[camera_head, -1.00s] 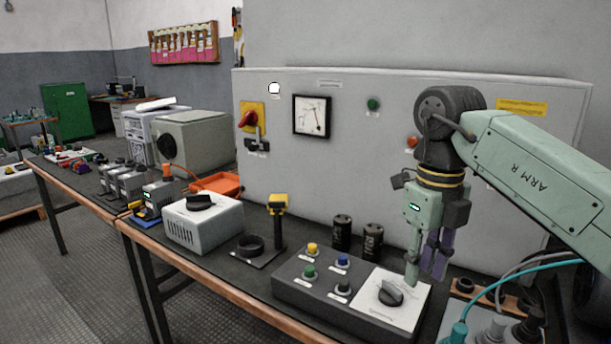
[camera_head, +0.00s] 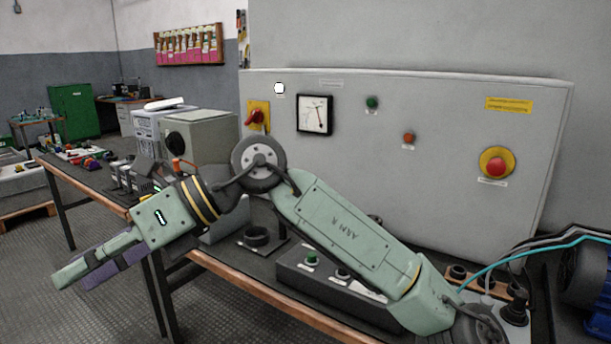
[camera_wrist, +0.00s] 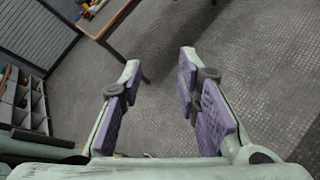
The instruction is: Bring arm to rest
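My arm (camera_head: 350,234) reaches across the front of the bench from the lower right, with its bend in front of the grey cabinet. My gripper (camera_head: 78,278) points to the lower left, out over the floor in front of the bench edge. In the wrist view my gripper (camera_wrist: 158,75) has its two purple-padded fingers apart. Only grey floor shows between them, so it is open and empty.
The bench (camera_head: 235,276) runs along the cabinet (camera_head: 450,150), which carries a red emergency button (camera_head: 495,166). A control box (camera_head: 300,258) with buttons sits under the forearm. A blue motor (camera_head: 588,280) stands at the right.

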